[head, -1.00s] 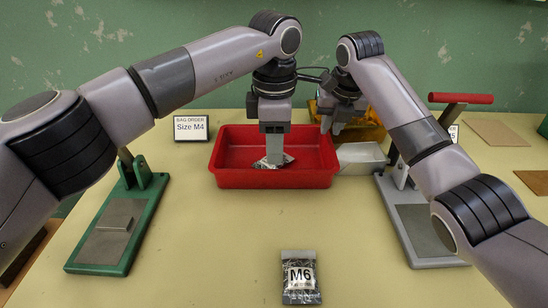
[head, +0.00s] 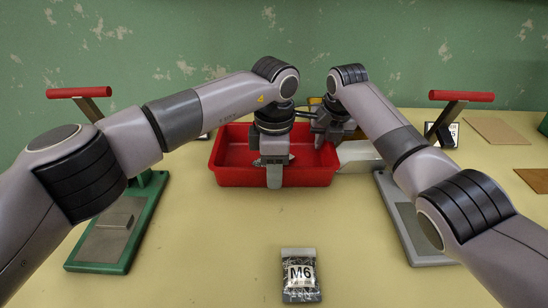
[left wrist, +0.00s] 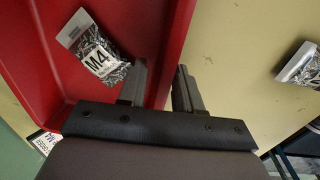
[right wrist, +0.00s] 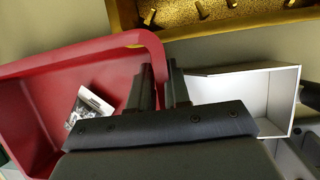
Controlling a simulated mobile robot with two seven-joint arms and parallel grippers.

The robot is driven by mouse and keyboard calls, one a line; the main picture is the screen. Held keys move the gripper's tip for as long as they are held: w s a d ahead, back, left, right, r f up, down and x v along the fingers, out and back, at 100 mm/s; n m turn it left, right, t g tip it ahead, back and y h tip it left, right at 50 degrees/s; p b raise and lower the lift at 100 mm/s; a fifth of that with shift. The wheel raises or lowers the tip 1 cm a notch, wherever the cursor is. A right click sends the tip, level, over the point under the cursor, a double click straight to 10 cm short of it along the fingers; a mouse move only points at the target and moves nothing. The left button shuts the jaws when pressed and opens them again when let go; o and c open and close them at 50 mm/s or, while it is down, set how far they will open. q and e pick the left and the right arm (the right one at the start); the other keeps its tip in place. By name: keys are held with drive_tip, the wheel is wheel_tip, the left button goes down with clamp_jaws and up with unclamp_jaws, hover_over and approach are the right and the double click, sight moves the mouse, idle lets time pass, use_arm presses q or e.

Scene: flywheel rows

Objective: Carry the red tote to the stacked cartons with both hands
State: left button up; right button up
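The red tote (head: 225,178) stands on the table below both grippers. My left gripper (left wrist: 160,80) is open at its near wall, one finger inside and one outside. My right gripper (right wrist: 160,75) is at the tote's right wall. Its fingers are close together with the red rim between them, and it appears shut on that rim. A silvery packet marked M4 (left wrist: 95,52) lies in the tote; it also shows in the right wrist view (right wrist: 88,108). The left gripper mostly hides it in the head view. I see no stacked cartons.
A packet marked M6 (head: 300,275) lies at the front. A white open box (head: 360,157) sits right of the tote, and a yellow bin (right wrist: 215,20) behind it. Red-handled presses, green (head: 105,245) and grey (head: 410,235), stand on either side.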

use_arm(q)
drive_tip(key=c, duration=0.4)
use_arm(e)
clamp_jaws()
use_arm(q)
clamp_jaws()
drive_tip(key=shift+r, duration=0.1)
use_arm(e)
drive_tip(key=shift+r, duration=0.15)
